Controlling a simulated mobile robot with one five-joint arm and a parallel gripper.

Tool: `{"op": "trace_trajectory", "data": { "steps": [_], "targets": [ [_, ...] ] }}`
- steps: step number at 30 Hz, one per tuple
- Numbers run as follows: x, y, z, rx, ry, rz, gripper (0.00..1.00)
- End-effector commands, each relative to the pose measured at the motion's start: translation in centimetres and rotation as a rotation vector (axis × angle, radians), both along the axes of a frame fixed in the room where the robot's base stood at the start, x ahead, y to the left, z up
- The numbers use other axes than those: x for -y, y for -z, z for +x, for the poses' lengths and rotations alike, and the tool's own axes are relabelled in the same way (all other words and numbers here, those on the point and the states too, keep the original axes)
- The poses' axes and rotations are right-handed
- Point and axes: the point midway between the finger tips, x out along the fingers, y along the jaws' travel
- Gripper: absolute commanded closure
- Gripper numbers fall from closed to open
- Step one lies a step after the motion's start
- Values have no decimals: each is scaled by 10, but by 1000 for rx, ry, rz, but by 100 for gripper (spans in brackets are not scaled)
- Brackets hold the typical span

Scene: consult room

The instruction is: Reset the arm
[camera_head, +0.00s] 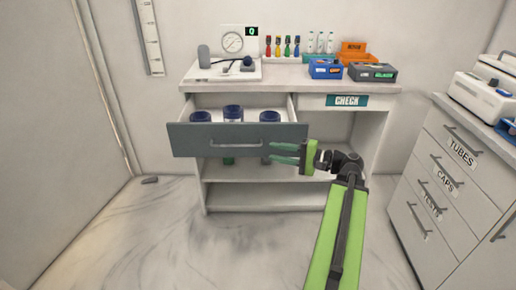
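My gripper (277,153) is at the end of my green arm, right of the picture's middle. Its two green fingers point left and stand apart, with nothing seen between them. My arm reaches up from the bottom right, bent at the wrist.
Jars with dark blue lids (233,111) stand in the pulled-out drawer. The countertop (300,80) holds a gauge (232,42), coloured droppers and blue, orange and grey boxes (372,72). A labelled drawer unit (450,185) stands at right.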

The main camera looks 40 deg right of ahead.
Motion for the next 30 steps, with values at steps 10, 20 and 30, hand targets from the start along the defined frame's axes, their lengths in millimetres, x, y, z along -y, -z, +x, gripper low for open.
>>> {"op": "trace_trajectory", "data": {
  "steps": [10,20,30],
  "targets": [
    [15,-2,-24,0,0,0,69],
    [15,-2,-23,0,0,0,69],
    [-114,-1,47,-4,-255,-3,69]
  ]
}}
